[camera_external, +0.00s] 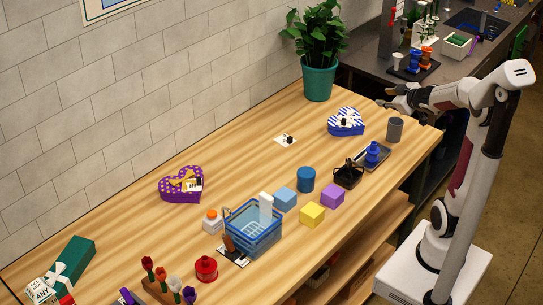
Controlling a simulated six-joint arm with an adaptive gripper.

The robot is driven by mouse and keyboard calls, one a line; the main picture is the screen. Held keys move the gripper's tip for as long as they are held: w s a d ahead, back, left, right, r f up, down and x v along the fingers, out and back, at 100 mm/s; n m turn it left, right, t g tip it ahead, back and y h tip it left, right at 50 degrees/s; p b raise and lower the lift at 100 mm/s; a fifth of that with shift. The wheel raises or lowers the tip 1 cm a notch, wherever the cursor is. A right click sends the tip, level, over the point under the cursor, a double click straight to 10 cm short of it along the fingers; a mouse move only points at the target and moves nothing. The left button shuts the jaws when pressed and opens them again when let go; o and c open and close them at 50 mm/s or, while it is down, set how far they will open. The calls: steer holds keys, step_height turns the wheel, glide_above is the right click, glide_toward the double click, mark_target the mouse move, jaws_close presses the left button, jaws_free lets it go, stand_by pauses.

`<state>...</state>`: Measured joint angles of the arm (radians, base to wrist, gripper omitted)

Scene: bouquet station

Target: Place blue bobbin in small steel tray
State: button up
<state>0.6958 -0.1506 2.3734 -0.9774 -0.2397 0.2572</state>
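A blue bobbin (373,149) stands upright in a small grey steel tray (384,158) near the right front edge of the wooden table. My gripper (384,96) is up and behind the tray in the picture, apart from the bobbin. Its fingers point left and look spread, with nothing visible between them. The gripper is small in this view.
A dark grey cylinder (394,130) stands right of the tray. A black basket (348,175), purple block (332,196) and blue cylinder (306,179) are to the left. A striped heart box (346,122) and potted plant (318,78) stand behind.

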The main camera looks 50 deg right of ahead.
steer(key=s+a+f+g+y, duration=0.1)
steer(key=s+a+y, duration=0.1)
steer(key=s+a, duration=0.4)
steer(key=s+a+f+m+g+y, duration=0.1)
steer(key=s+a, duration=0.5)
steer(key=a, duration=0.6)
steer(key=s+a+f+g+y, duration=0.1)
steer(key=s+a+g+y, duration=0.1)
steer(key=s+a, duration=0.5)
steer(key=a+g, duration=0.1)
steer(key=a, duration=0.2)
steer(key=shift+f+y, duration=0.25)
steer(key=shift+y, duration=0.05)
